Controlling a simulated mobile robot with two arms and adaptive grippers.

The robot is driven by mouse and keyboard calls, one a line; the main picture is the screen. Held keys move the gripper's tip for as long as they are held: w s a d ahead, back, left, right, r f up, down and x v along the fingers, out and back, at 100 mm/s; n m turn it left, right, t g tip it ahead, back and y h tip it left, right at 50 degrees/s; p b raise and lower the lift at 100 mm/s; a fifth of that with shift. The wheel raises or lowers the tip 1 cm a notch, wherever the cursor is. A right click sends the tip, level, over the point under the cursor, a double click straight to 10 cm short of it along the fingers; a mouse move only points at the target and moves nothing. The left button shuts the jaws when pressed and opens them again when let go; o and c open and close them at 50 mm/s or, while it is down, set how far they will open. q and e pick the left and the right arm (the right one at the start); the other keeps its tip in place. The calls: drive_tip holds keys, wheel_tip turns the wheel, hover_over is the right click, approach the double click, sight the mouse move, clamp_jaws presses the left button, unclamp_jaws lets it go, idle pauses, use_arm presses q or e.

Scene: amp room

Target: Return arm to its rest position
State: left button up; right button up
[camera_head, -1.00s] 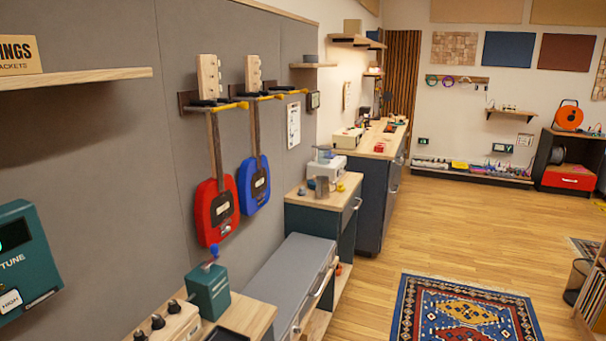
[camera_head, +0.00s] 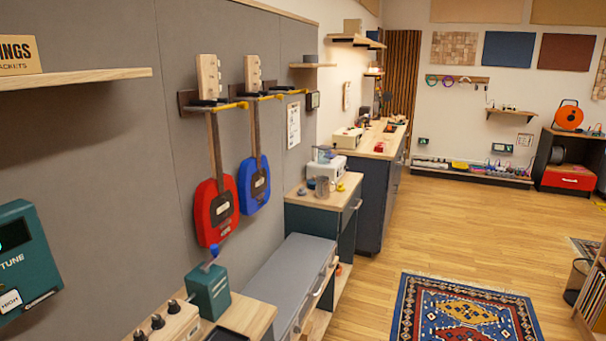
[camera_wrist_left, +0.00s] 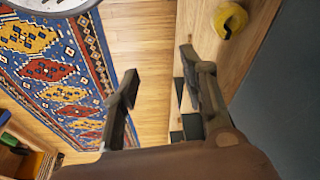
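My left gripper (camera_wrist_left: 160,92) shows in the left wrist view. Its two dark fingers stand apart with nothing between them, and wood floor and a shelf edge lie beyond. Neither of my arms or grippers shows in the head view. My right gripper is not in any view.
A red guitar (camera_head: 216,212) and a blue guitar (camera_head: 254,185) hang on the grey wall at left. A grey-topped bench (camera_head: 290,270) and wooden-topped cabinets run along that wall. A patterned rug (camera_head: 465,310) lies on the open floor. A yellow roll (camera_wrist_left: 230,20) sits near the left gripper's view.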

use_arm(q)
drive_tip(key=s+a+f+g, duration=0.1)
drive_tip(key=s+f, duration=0.8)
drive_tip(key=f, duration=0.3)
drive_tip(key=s+a+f, duration=0.2)
drive_tip(key=s+f, duration=0.8)
drive_tip(key=f, duration=0.1)
drive_tip(key=shift+a+f+g, duration=0.15)
drive_tip(key=shift+f+g, duration=0.25)
drive_tip(key=shift+s, duration=0.1)
idle(0.5)
